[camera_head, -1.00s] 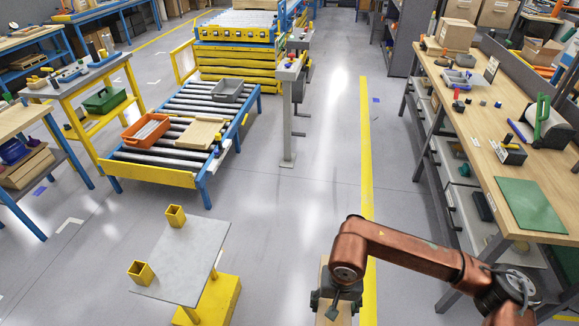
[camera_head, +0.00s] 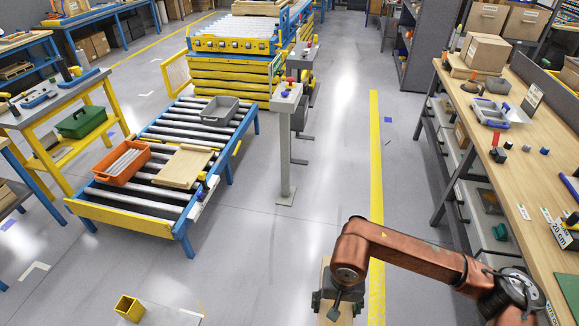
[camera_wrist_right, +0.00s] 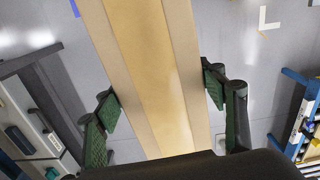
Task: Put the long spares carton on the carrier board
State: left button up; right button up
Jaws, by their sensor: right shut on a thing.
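The long spares carton (camera_head: 325,275) is a long tan box at the bottom of the head view, partly hidden behind my right arm. My right gripper (camera_head: 337,299) is shut on it. In the right wrist view, the carton (camera_wrist_right: 152,65) runs between the two green-padded fingers, one along each side, and extends beyond them. A flat pale wooden board (camera_head: 183,166), which looks like the carrier board, lies on the roller conveyor ahead and to the left. It is bare and well apart from the carton. My left gripper is not in view.
An orange tray (camera_head: 121,163) and a grey tray (camera_head: 220,110) sit on the roller conveyor (camera_head: 128,215) near the board. A grey post (camera_head: 286,150) stands right of it. A workbench (camera_head: 500,185) lines the right. Open floor lies between.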

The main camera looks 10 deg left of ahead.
aim_at(185, 165)
jog(key=u, duration=0.15)
jog(key=i, duration=1.55)
jog(key=u, duration=0.85)
jog(key=i, duration=1.6)
jog(key=u, duration=1.3)
jog(key=i, duration=0.9)
jog(key=u, duration=0.4)
